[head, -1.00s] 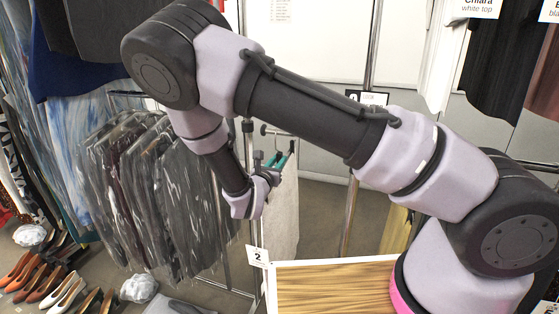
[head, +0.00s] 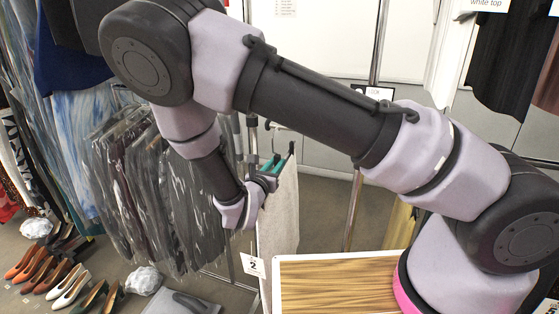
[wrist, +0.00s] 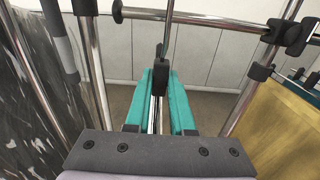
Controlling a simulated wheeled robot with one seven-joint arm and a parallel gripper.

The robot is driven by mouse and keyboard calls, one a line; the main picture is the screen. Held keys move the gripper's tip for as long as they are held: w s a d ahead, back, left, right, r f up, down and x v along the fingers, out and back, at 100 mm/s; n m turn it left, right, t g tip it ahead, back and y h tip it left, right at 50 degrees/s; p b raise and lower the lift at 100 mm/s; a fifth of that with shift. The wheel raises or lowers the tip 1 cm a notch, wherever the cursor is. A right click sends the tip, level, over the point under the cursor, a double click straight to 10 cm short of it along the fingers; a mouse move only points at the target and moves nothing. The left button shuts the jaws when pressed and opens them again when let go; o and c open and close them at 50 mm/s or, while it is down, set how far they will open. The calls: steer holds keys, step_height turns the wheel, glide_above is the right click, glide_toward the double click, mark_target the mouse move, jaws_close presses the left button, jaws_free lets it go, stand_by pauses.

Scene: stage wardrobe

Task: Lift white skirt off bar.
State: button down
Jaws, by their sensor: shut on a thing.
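The white skirt (head: 279,212) hangs as a pale off-white panel just right of my gripper in the head view. My gripper (head: 273,165) has teal fingers and is shut on the skirt's hanger near its top. In the wrist view my gripper (wrist: 160,92) closes around the hanger's dark middle part, and the hanger stem (wrist: 167,30) rises toward the metal bar (wrist: 215,22). The hook top is out of the wrist picture, so I cannot tell whether it rests on the bar. My arm hides part of the rack in the head view.
Dark garments in clear covers (head: 150,190) hang close on the left. A wooden-topped table (head: 335,285) stands at the front, with a tag marked 2 (head: 253,265) beside it. Metal uprights (head: 362,150) flank the skirt. Several shoes (head: 50,275) lie on the floor at left.

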steer(key=v, duration=3.4)
steer(key=shift+s+f, duration=0.1)
